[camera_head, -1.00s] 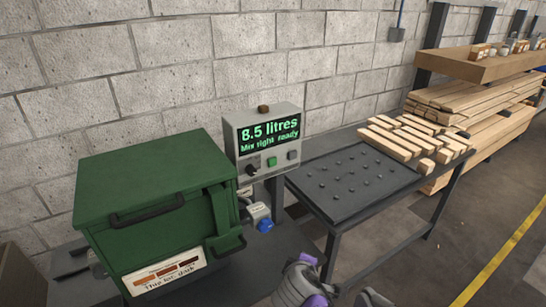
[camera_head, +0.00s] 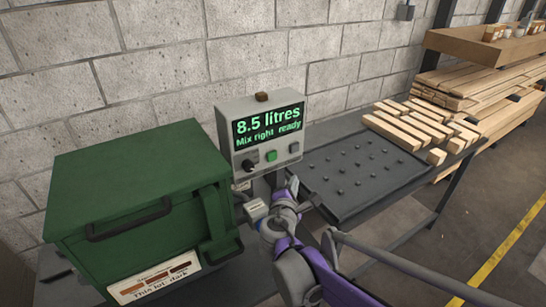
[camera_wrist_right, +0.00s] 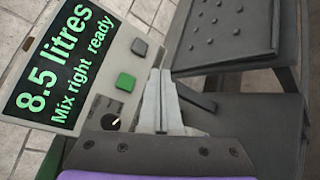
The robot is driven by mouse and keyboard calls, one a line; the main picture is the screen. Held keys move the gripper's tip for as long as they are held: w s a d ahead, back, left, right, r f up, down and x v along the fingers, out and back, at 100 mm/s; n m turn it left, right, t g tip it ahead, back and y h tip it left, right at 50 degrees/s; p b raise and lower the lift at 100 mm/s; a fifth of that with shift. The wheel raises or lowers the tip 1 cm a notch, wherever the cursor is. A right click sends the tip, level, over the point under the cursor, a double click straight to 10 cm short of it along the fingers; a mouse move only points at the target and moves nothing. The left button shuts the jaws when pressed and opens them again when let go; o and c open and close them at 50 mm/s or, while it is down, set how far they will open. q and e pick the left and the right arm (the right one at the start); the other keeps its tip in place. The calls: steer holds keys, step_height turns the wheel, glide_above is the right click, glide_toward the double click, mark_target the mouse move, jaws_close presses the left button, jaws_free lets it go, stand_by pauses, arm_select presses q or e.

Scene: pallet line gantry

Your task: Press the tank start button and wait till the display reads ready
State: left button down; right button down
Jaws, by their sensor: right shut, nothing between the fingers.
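The control box (camera_head: 226,118) stands behind and to the right of the green tank (camera_head: 140,185). Its display (camera_head: 268,125) reads "8.5 litres" and "Mix right ready" in green. Below it are a black knob (camera_head: 249,166), a green button (camera_head: 271,156) and a grey button (camera_head: 294,148); the green button also shows in the right wrist view (camera_wrist_right: 125,82). My right gripper (camera_head: 293,184) is just below and in front of the box. In the right wrist view its fingers (camera_wrist_right: 160,75) are shut and empty, pointing up beside the green button, apparently apart from it. My left gripper is not in view.
A dark table with a studded plate (camera_head: 345,205) stands to the right, with several wooden blocks (camera_head: 410,125) at its far end. Stacked planks (camera_head: 480,88) lie beyond. A block wall (camera_head: 250,45) runs behind. Open floor (camera_head: 500,225) lies at the right.

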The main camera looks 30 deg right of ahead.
steer(key=shift+w, duration=0.1)
glide_toward(276, 158)
steer(key=shift+s+d+b+x, duration=0.15)
steer(key=shift+x, duration=0.75)
steer(key=shift+s+d+b+x, duration=0.15)
steer(key=shift+x, duration=0.7)
steer(key=shift+s+d+b+x, duration=0.15)
steer(key=shift+x, duration=0.75)
steer(key=shift+w+f, duration=0.1)
steer(key=shift+f, duration=0.05)
steer(key=shift+w, duration=0.35)
steer(key=shift+w, duration=0.5)
stand_by(0.4)
steer(key=shift+s, duration=0.95)
